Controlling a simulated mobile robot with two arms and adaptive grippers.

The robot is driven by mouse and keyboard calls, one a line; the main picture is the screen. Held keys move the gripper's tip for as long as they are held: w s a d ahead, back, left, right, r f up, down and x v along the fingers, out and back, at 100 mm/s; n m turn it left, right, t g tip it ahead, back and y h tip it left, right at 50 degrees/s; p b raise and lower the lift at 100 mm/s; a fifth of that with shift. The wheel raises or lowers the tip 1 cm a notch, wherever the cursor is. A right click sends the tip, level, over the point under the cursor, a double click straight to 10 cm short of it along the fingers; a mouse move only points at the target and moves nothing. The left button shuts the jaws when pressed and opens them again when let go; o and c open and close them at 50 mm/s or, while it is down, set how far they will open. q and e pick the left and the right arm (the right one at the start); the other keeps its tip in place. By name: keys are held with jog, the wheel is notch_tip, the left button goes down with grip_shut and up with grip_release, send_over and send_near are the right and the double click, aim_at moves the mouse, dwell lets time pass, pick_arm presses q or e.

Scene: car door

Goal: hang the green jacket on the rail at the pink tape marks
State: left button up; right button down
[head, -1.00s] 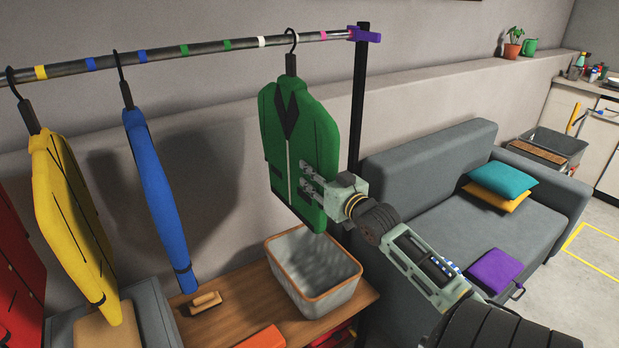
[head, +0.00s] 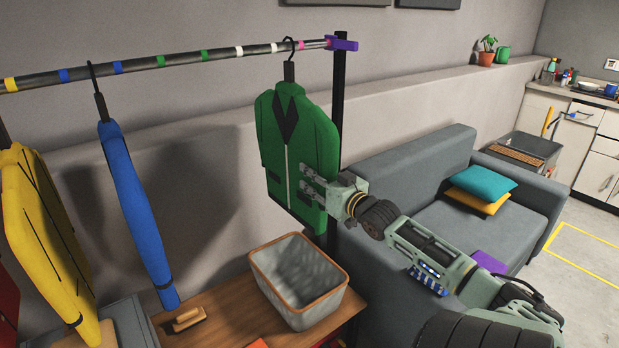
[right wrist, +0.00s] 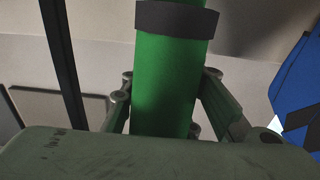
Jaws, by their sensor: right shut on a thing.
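The green jacket (head: 296,150) hangs upright on a dark hanger in the head view. Its hook (head: 288,45) overlaps the rail (head: 180,60) in the picture, between a white mark and the pink tape marks (head: 314,44). I cannot tell whether the hook bears on the rail. My right gripper (head: 312,188) is shut on the jacket's right-hand side, low down. In the right wrist view the green cloth (right wrist: 170,85) with a dark cuff band stands between the two fingers (right wrist: 172,105). My left gripper is not in view.
A blue jacket (head: 138,205) and a yellow jacket (head: 42,235) hang further left on the rail. A purple end piece (head: 342,44) tops the dark post (head: 340,100). Below stand a grey bin (head: 300,283) and a wooden bench (head: 225,318). A grey sofa (head: 410,180) is at right.

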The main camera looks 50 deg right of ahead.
jog(key=s+d, duration=0.1)
jog(key=d, duration=0.6)
jog(key=shift+s+d+r, duration=0.15)
jog(key=shift+s+d, duration=0.1)
jog(key=shift+s, duration=0.1)
dwell(0.4)
jog(key=shift+f, duration=0.25)
dwell(0.4)
jog(key=c, duration=1.3)
grip_release()
jog(key=v, duration=1.2)
jog(key=shift+s+f, duration=0.1)
